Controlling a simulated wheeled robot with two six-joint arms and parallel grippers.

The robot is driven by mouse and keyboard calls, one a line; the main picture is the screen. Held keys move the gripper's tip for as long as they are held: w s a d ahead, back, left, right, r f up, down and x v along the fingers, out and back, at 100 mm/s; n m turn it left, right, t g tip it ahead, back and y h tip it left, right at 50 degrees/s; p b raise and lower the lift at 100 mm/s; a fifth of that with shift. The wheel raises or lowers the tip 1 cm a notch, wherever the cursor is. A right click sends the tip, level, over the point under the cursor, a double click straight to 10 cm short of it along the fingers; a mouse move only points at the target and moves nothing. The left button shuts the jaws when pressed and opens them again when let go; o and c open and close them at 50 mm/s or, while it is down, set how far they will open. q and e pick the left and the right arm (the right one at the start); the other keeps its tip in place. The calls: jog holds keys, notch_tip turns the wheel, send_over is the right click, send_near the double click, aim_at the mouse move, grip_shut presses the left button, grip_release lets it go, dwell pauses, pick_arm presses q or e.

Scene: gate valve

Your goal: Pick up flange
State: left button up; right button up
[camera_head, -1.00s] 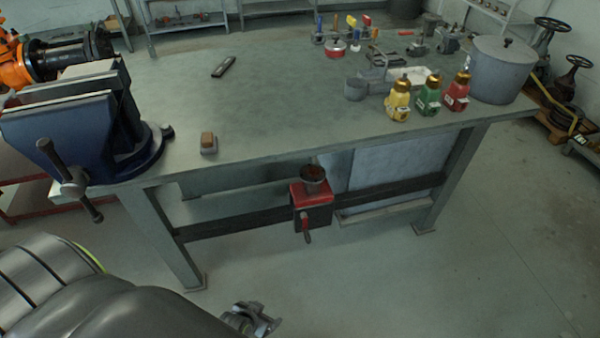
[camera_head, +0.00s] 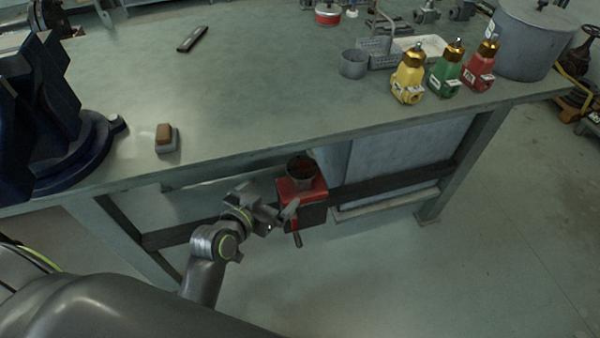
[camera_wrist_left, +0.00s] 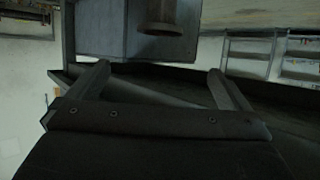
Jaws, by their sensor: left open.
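A round, dark, rusty-looking piece with a flared rim (camera_head: 302,169), possibly the flange, sits on top of a red box (camera_head: 302,190) below the table's front edge. My left gripper (camera_head: 274,210) is just left of and in front of the red box, at about its height. In the left wrist view the left gripper (camera_wrist_left: 160,72) is open, with nothing between its fingers. Beyond its fingers is a dull cylindrical piece with a rim (camera_wrist_left: 160,20) against a grey-blue block; I cannot tell whether it is the same piece. My right gripper is not in view.
The table's front edge (camera_head: 300,150) overhangs behind my gripper. A blue vise (camera_head: 75,150) stands at its left end.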

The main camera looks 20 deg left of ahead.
pick_arm(q)
jog(key=b, duration=0.1)
send_near(303, 165)
jog(key=w, duration=0.1)
jog(key=shift+f+b+x, duration=0.2)
jog(key=shift+b+x, duration=0.15)
jog(key=shift+x, duration=1.2)
jog(key=shift+f+b+x, duration=0.2)
jog(key=shift+b+x, duration=0.15)
jog(key=shift+x, duration=1.2)
jog(key=shift+s+d, duration=0.1)
jog(key=shift+s, duration=0.05)
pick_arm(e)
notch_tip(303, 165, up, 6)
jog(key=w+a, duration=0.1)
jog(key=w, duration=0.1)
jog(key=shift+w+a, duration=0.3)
pick_arm(q)
jog(key=c, duration=1.6)
jog(key=shift+r, duration=0.2)
jog(key=shift+c, duration=0.4)
jog(key=shift+r, duration=0.15)
